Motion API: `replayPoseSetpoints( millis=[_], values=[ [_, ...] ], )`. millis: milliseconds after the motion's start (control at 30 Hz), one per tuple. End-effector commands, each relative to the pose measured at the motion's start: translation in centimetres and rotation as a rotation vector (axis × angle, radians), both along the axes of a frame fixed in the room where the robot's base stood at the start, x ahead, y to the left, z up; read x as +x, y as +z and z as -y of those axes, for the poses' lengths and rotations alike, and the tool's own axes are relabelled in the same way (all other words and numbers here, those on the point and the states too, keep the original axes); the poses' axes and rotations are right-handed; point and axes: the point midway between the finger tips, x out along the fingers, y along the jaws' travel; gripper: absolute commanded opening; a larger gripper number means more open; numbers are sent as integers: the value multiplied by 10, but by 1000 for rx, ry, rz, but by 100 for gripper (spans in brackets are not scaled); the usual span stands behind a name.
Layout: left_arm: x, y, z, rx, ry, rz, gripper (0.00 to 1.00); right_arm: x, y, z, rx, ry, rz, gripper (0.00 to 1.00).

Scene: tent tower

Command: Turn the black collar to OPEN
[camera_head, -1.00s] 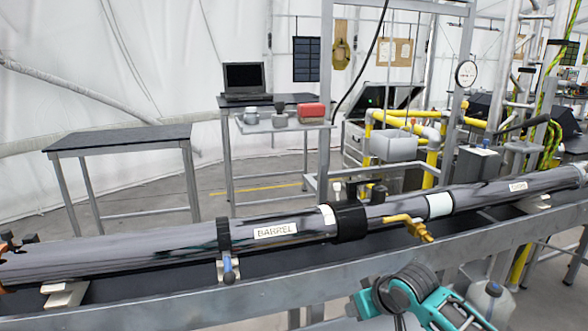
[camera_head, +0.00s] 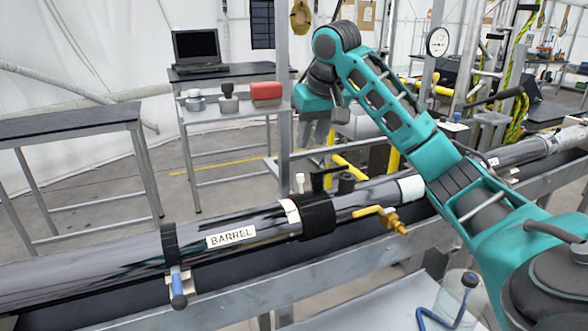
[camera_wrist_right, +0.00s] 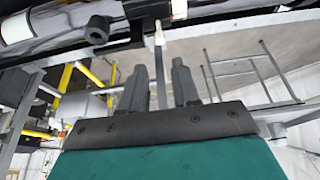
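The black collar (camera_head: 318,213) sits around the long grey barrel tube, just right of the BARREL label. A white peg (camera_head: 300,184) and a black knob (camera_head: 346,183) stand up behind it. My right gripper (camera_head: 314,142) is beyond the tube, above and behind the collar, fingers pointing down. In the right wrist view the two fingers (camera_wrist_right: 160,66) are apart and empty. The collar (camera_wrist_right: 148,10), white peg (camera_wrist_right: 159,32) and knob (camera_wrist_right: 97,28) lie ahead of the fingertips; no contact shows. No OPEN mark is readable. My left gripper is out of view.
A blue-tipped clamp (camera_head: 178,285) hangs at left. The tube lies along a grey metal beam (camera_head: 260,285). Behind stand a bare table (camera_head: 65,125) and a bench with a laptop (camera_head: 196,46).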

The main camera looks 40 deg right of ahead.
Motion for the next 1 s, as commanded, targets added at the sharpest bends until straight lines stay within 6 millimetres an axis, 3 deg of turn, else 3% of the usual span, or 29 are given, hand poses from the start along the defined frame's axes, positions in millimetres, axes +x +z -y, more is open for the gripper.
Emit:
replayPoseSetpoints(
  millis=[300,500,700,1000],
  values=[
    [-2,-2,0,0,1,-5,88,23,-62,7,0,-1,-5,30],
    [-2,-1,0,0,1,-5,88,36,-92,11,0,2,-2,30],
    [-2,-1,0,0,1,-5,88,42,-106,13,-2,1,-1,30],
    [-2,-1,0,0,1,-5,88,42,-108,13,-2,1,0,30]
  ],
)
